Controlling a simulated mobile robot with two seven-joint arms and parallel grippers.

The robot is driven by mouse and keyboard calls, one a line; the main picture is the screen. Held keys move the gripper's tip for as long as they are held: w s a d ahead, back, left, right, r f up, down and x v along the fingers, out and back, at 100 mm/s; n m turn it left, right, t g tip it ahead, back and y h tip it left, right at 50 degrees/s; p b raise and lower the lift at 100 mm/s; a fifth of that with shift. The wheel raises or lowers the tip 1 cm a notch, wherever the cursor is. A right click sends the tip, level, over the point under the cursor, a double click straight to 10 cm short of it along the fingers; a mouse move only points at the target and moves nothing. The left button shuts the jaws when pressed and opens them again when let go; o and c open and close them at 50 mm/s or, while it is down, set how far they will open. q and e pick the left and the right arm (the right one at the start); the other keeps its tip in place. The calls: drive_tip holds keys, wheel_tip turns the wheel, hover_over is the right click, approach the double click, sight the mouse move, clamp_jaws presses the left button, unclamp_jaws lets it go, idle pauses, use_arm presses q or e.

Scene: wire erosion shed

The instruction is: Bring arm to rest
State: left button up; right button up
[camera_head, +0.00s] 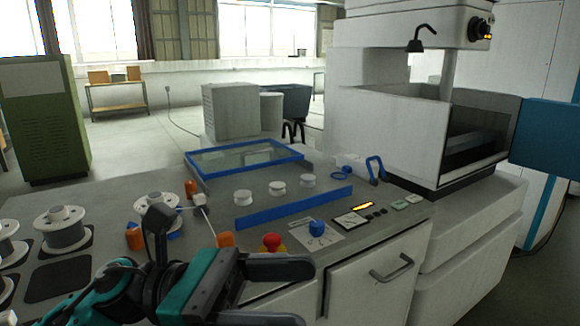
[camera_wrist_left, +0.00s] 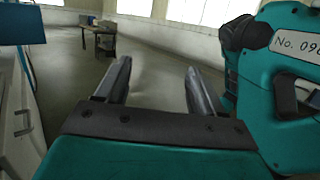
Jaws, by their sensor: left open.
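My left arm (camera_head: 190,285) comes in at the bottom left of the head view, dark and teal. Its left gripper (camera_head: 304,294) is at the front of the grey worktop, pointing right, near the cabinet front. In the left wrist view its two dark fingers (camera_wrist_left: 156,68) are apart with nothing between them, and the shed floor shows beyond. The gripper is open and empty. A teal link (camera_wrist_left: 285,85) of my own with a number label fills the right of that view. My right gripper is not in view.
The grey worktop (camera_head: 120,195) holds wire spools (camera_head: 60,226), a blue-framed glass panel (camera_head: 245,157), white round knobs (camera_head: 278,188) and a red button (camera_head: 271,242) close to the gripper. A white machine (camera_head: 385,125) stands at right. A drawer handle (camera_head: 392,268) sticks out below.

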use_arm(q)
drive_tip(key=w+a+f+n+t+y, duration=0.35)
drive_tip(key=n+t, duration=0.35)
drive_tip(key=n, duration=0.5)
drive_tip(key=w+a+f+n+t+y, duration=0.2)
drive_tip(key=w+f+n+t, duration=0.4)
drive_tip(key=n, duration=0.6)
drive_tip(key=w+a+f+n+t+y, duration=0.1)
drive_tip(key=a+f+n+t+y, duration=0.15)
drive_tip(key=n+t, duration=0.75)
drive_tip(key=s+a+f+n+g+y, duration=0.2)
drive_tip(key=s+a+f+n+y, duration=0.1)
drive_tip(key=f+n, duration=0.3)
drive_tip(key=s+a+f+n+g+y+p, duration=0.1)
drive_tip(key=s+a+f+n+g+y, duration=0.2)
drive_tip(key=f, duration=0.8)
drive_tip(key=s+a+f+n+g+y, duration=0.2)
drive_tip(key=s+f+n, duration=0.4)
drive_tip(key=f+n, duration=0.3)
drive_tip(key=shift+s+a+n+g+y, duration=0.4)
drive_tip(key=shift+n+g+y, duration=0.3)
drive_tip(key=shift+n+y, duration=0.25)
